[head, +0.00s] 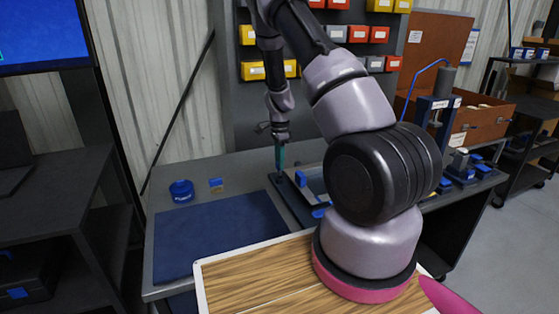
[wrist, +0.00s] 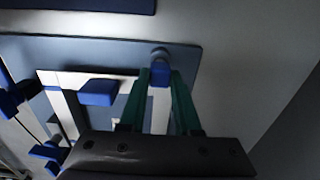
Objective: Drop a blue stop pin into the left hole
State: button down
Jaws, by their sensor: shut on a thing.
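My gripper (head: 280,165) points down over the left end of the dark fixture plate (head: 289,203) on the bench. In the wrist view, my gripper (wrist: 160,78) has its green fingers shut on a blue stop pin (wrist: 160,73). A round grey boss (wrist: 159,53) shows at the pin's far end, near a corner of the plate (wrist: 115,54). I cannot tell whether the pin's tip is inside the left hole; the fingers and pin hide the opening. A pale part with blue blocks (wrist: 98,92) lies on the plate beside the gripper.
A blue mat (head: 220,238) covers the bench front. A round blue container (head: 181,190) and a small blue-topped block (head: 216,185) sit behind it. My arm hides the fixture's right part.

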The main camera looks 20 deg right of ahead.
jog(key=shift+f, duration=1.2)
dwell(0.9)
jog(key=shift+c, duration=0.7)
grip_release()
jog(key=shift+r, duration=3.55)
